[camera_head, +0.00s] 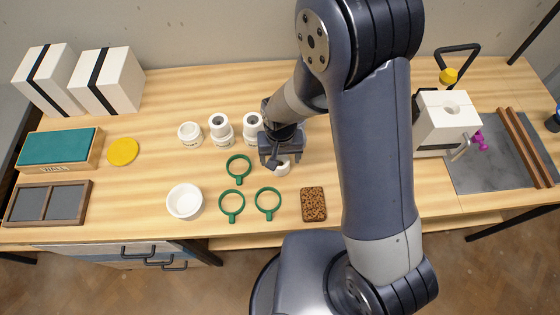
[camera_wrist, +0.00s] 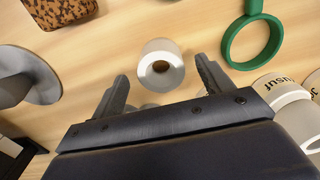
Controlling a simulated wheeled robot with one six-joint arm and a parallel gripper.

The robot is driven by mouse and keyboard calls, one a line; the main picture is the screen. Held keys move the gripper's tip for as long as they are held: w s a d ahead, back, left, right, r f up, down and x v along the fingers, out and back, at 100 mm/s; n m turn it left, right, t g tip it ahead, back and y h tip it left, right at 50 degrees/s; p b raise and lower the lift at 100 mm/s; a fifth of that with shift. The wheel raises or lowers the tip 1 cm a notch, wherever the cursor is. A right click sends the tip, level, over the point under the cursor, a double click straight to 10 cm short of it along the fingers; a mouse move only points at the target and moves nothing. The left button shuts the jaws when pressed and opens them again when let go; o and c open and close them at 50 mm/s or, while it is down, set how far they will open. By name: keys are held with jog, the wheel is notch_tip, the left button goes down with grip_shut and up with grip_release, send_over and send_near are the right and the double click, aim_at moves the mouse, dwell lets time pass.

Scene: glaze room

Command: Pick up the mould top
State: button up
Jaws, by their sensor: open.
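A small white round piece with a hole in its top (camera_head: 283,169) stands on the bench under my gripper (camera_head: 279,159). In the wrist view this piece (camera_wrist: 168,52) sits between and slightly beyond my two fingertips (camera_wrist: 162,72), with a gap on both sides. My gripper is open and empty, pointing down. A white block with a round hole in its top (camera_head: 446,106) stands at the right, partly behind my arm. The frames do not label either one as the mould top.
Green handled rings (camera_head: 238,168) and a speckled brown block (camera_head: 313,205) lie nearby. A white bowl (camera_head: 184,203) is to the left. Strapped white blocks (camera_head: 108,82) stand at back left. A grey slab (camera_head: 497,158) is right.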

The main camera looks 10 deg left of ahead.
jog(key=shift+a+f, duration=0.1)
jog(key=shift+f, duration=1.55)
jog(key=shift+c, duration=0.4)
jog(key=c, duration=1.1)
jog(key=shift+r, duration=0.1)
